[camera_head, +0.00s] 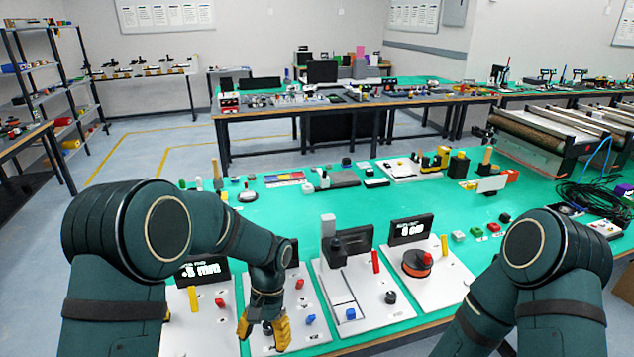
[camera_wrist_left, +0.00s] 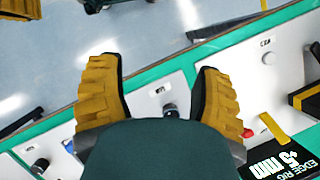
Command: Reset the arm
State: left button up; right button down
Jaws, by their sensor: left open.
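My left gripper (camera_head: 264,332) hangs over the white panels at the front edge of the green table, its yellow fingers pointing down. In the left wrist view my left gripper (camera_wrist_left: 160,90) shows its two yellow fingers spread apart with nothing between them. A small dark knob on a white panel (camera_wrist_left: 146,92) shows beyond the gap.
The green table (camera_head: 290,215) carries white panels with knobs, including one with an orange-red disc (camera_head: 416,263) and a black display (camera_head: 410,229). Small blocks and tools line the back; the middle left of the mat is clear.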

pick_arm(q)
jog(key=s+d+f+n+t+h, duration=0.1)
jog(key=s+f+n+t+h, duration=0.4)
jog(key=s+f, duration=0.8)
jog(key=shift+s+d+f+t, duration=0.15)
jog(key=shift+f+t, duration=0.45)
jog(key=shift+f, duration=0.3)
pick_arm(e)
jog(key=shift+s, duration=0.1)
dwell(0.9)
